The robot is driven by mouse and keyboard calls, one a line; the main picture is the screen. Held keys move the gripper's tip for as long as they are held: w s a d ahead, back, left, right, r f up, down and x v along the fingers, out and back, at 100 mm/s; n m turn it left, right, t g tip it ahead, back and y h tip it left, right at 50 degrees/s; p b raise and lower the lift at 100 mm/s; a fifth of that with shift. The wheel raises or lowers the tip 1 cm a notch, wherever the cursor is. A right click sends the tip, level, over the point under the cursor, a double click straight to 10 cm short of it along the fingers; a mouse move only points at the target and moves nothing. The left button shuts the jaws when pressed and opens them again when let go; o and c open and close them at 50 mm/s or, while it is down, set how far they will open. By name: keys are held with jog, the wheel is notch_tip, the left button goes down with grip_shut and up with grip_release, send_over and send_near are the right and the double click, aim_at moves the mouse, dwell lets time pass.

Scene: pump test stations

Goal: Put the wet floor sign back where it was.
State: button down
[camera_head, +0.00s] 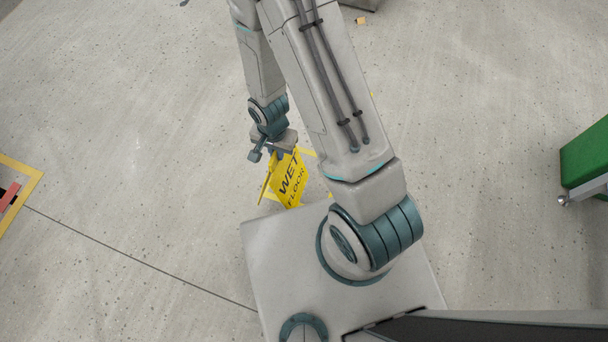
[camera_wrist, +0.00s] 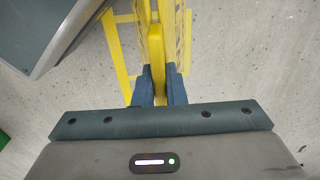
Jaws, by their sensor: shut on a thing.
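The yellow wet floor sign (camera_head: 289,179) is in front of my base in the head view, with the words WET FLOOR on its face. My gripper (camera_head: 269,151) is at its top edge. In the wrist view my gripper (camera_wrist: 159,88) is shut on the sign (camera_wrist: 154,50), with one finger on each side of it. Yellow tape lines (camera_wrist: 122,62) show on the floor around and below the sign in the wrist view. I cannot tell whether the sign's feet touch the floor. My arm and base hide part of the floor beside it.
A green box-like unit (camera_head: 586,158) stands at the right edge. A yellow-framed floor patch (camera_head: 30,187) with red and black is at the left edge. A small yellowish piece (camera_head: 361,20) lies at the top. The floor between is mostly clear.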

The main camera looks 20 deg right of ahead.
jog(key=w+d+f+b, duration=0.5)
jog(key=d+f, duration=0.4)
jog(key=f, duration=0.2)
jog(key=shift+w+d, duration=0.25)
jog(key=shift+w, duration=0.45)
jog(key=shift+f+b, duration=0.2)
jog(key=shift+b, duration=0.15)
jog(key=c, duration=1.5)
grip_release()
jog(key=shift+r, duration=0.1)
